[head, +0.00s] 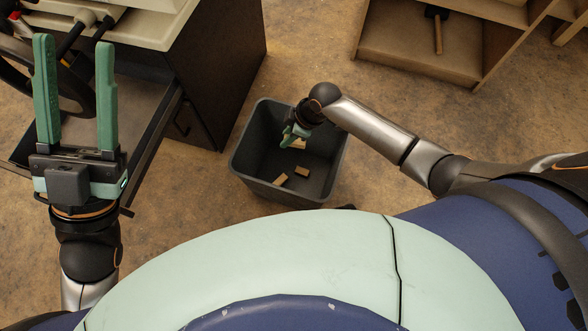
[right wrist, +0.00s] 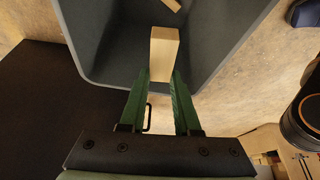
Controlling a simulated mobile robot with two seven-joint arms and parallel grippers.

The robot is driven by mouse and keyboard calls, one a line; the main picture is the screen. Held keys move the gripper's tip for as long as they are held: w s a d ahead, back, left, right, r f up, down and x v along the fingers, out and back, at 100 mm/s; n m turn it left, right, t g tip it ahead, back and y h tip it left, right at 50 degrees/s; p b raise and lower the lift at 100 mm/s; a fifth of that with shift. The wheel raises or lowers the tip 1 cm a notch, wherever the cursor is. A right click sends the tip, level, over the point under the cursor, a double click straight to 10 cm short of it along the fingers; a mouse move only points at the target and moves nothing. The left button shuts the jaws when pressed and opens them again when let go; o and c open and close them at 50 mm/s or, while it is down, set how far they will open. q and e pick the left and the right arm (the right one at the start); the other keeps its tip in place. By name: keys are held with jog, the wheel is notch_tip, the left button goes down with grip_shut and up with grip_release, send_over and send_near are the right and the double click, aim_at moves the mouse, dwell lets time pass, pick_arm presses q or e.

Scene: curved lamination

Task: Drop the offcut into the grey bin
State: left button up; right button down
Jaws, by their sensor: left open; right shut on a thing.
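The grey bin (head: 290,197) stands on the floor at the middle of the head view; it also fills the top of the right wrist view (right wrist: 215,40). My right gripper (head: 289,138) points down at the bin's opening. In the right wrist view its green fingers (right wrist: 160,78) are shut on the offcut (right wrist: 164,50), a pale wooden block. The held offcut appears in the head view (head: 298,144) beside the fingertips, over the bin's interior. How far it is above the bin floor is hard to tell. My left gripper (head: 76,45) is open, empty and raised at the left.
Wooden pieces (head: 302,171) (head: 280,180) lie on the bin floor. A dark cabinet (head: 215,70) and an open drawer or tray (head: 150,130) stand left of the bin. A wooden shelf (head: 400,50) holding a mallet (head: 438,30) is at the upper right. Open floor lies between.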

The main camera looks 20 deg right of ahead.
pick_arm(q)
jog(key=shift+f, duration=0.1)
pick_arm(e)
jog(key=c, duration=0.5)
grip_release()
jog(key=shift+c, duration=0.2)
pick_arm(q)
notch_tip(320, 180, up, 7)
jog(key=m+p, duration=0.1)
jog(key=p, duration=0.5)
jog(key=shift+s+a+f+p, duration=0.15)
jog(key=shift+a+f+p, duration=0.05)
jog(key=shift+a+p, duration=0.1)
pick_arm(e)
jog(key=v, duration=1.2)
jog(key=shift+d+r, duration=0.15)
jog(key=shift+s, duration=0.15)
